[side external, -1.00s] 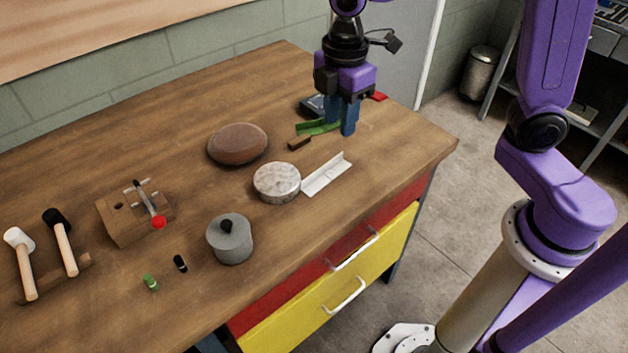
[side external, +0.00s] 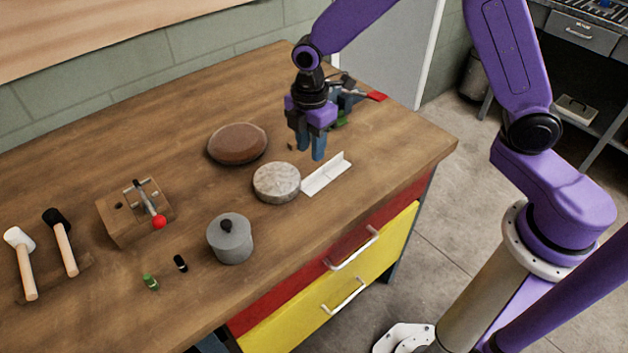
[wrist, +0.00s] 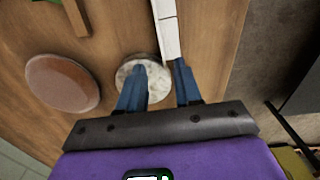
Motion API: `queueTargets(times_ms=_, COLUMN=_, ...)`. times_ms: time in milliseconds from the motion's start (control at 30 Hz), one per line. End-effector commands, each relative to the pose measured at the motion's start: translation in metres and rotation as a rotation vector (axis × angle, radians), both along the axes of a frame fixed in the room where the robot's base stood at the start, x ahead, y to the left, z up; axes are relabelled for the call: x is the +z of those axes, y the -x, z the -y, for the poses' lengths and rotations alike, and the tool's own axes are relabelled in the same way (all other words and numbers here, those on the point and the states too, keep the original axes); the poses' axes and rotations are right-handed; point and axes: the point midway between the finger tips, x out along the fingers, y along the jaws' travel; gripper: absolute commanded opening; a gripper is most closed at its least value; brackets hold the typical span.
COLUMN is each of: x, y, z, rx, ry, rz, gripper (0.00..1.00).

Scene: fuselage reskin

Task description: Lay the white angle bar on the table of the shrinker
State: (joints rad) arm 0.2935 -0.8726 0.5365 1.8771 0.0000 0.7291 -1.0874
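The white angle bar (side external: 327,174) lies on the workbench beside a round mottled grey disc (side external: 277,183). In the wrist view the bar (wrist: 166,30) runs up out of the picture from near the right finger. My gripper (side external: 311,155) is above the bench, just behind the bar's middle and right of the disc. In the wrist view its blue fingers (wrist: 160,66) are apart with nothing between them. A dark device with a red handle (side external: 376,96) stands behind my gripper and is partly hidden. A wooden block with a red-knobbed lever (side external: 138,212) is at left. I cannot tell which is the shrinker.
A brown round pad (side external: 237,143) lies behind the disc. A grey lidded pot (side external: 230,239) stands in front. A green strip (wrist: 60,3) and small brown block (wrist: 76,17) lie near the dark device. Two mallets (side external: 64,243) are at left. The bench's right front corner is clear.

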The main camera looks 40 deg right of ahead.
Motion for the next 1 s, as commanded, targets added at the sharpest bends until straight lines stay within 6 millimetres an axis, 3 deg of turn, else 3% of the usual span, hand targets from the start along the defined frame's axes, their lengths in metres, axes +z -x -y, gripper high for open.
queueTargets(times_ms=100, x=-0.016, y=0.0, z=0.0, rx=0.0, ry=0.001, rz=-0.002, gripper=0.34)
queueTargets(times_ms=367, x=-0.033, y=0.001, z=0.001, rx=-0.001, ry=0.001, rz=-0.001, gripper=0.34)
queueTargets(times_ms=667, x=-0.071, y=0.003, z=0.001, rx=-0.001, ry=0.002, rz=-0.001, gripper=0.34)
queueTargets(times_ms=1000, x=-0.077, y=0.002, z=0.0, rx=-0.001, ry=0.0, rz=0.003, gripper=0.34)
